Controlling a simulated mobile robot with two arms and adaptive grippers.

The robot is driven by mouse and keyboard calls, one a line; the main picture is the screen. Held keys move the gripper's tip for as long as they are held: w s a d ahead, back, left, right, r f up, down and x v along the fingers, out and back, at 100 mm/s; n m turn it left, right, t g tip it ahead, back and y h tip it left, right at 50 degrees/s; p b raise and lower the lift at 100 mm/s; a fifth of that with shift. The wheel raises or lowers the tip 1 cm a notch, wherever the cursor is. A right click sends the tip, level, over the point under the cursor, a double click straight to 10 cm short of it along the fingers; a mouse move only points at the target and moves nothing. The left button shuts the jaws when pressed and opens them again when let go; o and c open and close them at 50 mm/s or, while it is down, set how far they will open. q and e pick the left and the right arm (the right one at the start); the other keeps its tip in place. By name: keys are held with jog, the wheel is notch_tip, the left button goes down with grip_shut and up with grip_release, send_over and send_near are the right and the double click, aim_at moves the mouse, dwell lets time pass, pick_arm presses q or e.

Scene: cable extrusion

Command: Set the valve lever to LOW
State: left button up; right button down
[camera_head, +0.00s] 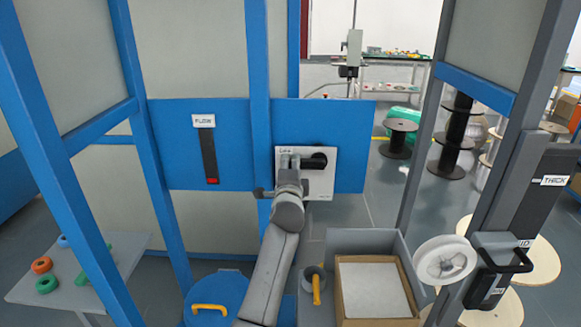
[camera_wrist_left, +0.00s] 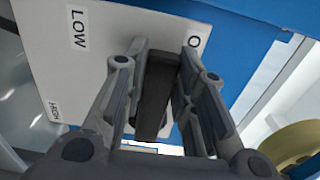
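The valve's white plate (camera_head: 318,184) is on a blue panel in the middle of the head view. Its dark lever (camera_head: 317,161) shows near the plate's upper part, partly hidden by my left gripper (camera_head: 289,162). In the left wrist view the dark lever (camera_wrist_left: 153,95) stands between the two fingers of my left gripper (camera_wrist_left: 155,60). The fingers look apart, with a gap beside the lever. The LOW label (camera_wrist_left: 78,30) and HIGH label (camera_wrist_left: 55,111) are left of the lever. A partly hidden label starting with O (camera_wrist_left: 195,42) is near its far end. My right gripper is out of view.
A blue upright (camera_head: 259,60) runs just left of the plate. A FLOW gauge (camera_head: 209,157) with red at its bottom is further left. A grey bin with a cardboard box (camera_head: 375,287) stands below.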

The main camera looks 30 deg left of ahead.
pick_arm(q)
grip_shut()
jog(key=shift+f, duration=0.15)
notch_tip(320, 180, down, 6)
jog(key=w+d+n+b, duration=0.1)
jog(key=d+n+b, duration=0.1)
jog(key=n+b, duration=0.4)
jog(key=shift+r+n+b, duration=0.2)
jog(key=shift+n+b, duration=0.1)
jog(key=shift+n, duration=1.1)
jog(key=shift+w, duration=0.15)
